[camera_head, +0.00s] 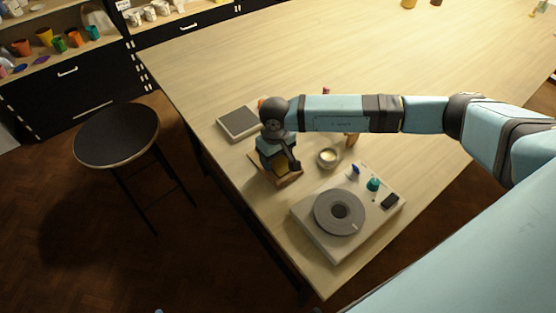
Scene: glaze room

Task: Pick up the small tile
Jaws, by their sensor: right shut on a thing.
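My right gripper (281,168) points down at the near left edge of the table, over a small wooden board (291,180). It is shut on the small tile, which is mostly hidden by the fingers and wrist. A yellowish patch shows between the fingers; I cannot tell if it is the tile's face. I cannot tell whether the tile touches the board. My left gripper is not in view.
A grey-topped square slab (238,123) lies behind the gripper. A small bowl (328,157) and a pottery wheel unit (340,212) stand to the right. A black stool (117,135) is left of the table (400,55). The far table is mostly clear.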

